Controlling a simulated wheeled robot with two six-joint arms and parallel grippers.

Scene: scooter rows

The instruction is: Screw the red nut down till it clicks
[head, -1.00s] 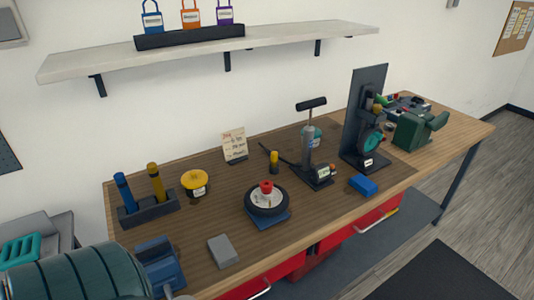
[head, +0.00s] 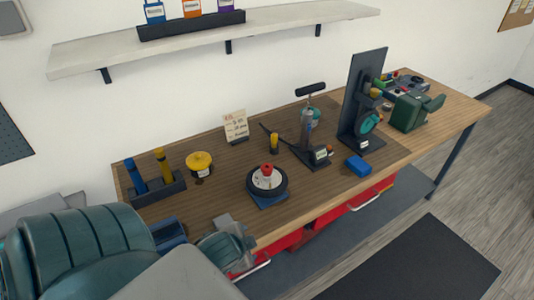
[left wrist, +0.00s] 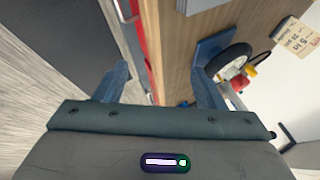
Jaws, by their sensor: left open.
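The red nut (head: 267,169) sits at the centre of a small black-tyred wheel (head: 281,188) with a pale hub, on a blue base (head: 268,203) on the bench. The nut also shows at the right of the left wrist view (left wrist: 250,71), beyond one finger. My left gripper (left wrist: 160,82) is open, with nothing between its fingers. In the head view my left gripper (head: 240,248) is over the bench's front edge, to the near left of the wheel and apart from it. How far the nut is threaded cannot be told. My right gripper is not in view.
A yellow-topped pot (head: 199,161), a holder with blue and yellow handles (head: 160,191), a dark pump-like tool (head: 312,150), a blue block (head: 358,166) and an upright dark stand (head: 362,105) surround the wheel.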

